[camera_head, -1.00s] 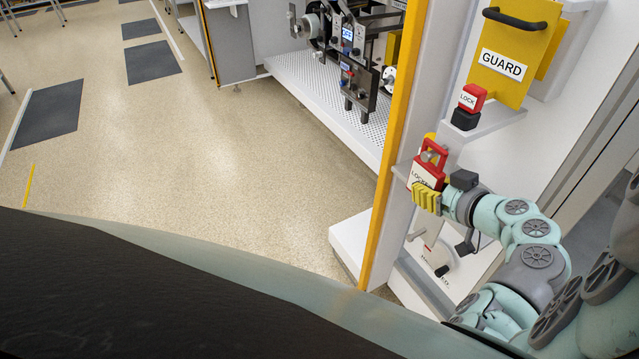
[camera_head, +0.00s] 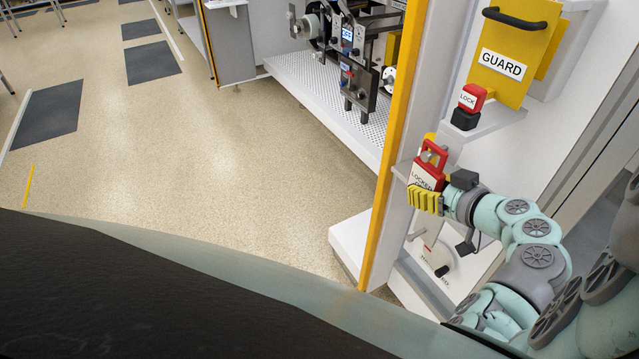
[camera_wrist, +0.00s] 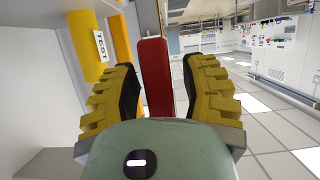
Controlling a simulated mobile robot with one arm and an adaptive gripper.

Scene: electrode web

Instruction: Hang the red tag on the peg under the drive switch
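The red tag (camera_head: 429,174) is upright, with a red top and a white label reading LOCKED, in the head view. A grey round shape, seemingly a peg end (camera_head: 428,156), shows in its top opening. My gripper (camera_head: 425,200) is at the tag's lower edge, its yellow fingers covering the bottom. In the wrist view the red tag (camera_wrist: 156,76) stands edge-on between the fingertips of my gripper (camera_wrist: 160,72). The fingers are spread, with a clear gap on the right; contact on the left is unclear. I cannot tell which part is the drive switch.
A red LOCK block (camera_head: 472,97) on a black base stands on a ledge above right. A yellow GUARD panel (camera_head: 512,52) with a black handle is higher up. A white dial (camera_head: 437,257) is below my gripper. A yellow-edged post (camera_head: 392,130) stands left; open floor lies beyond.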

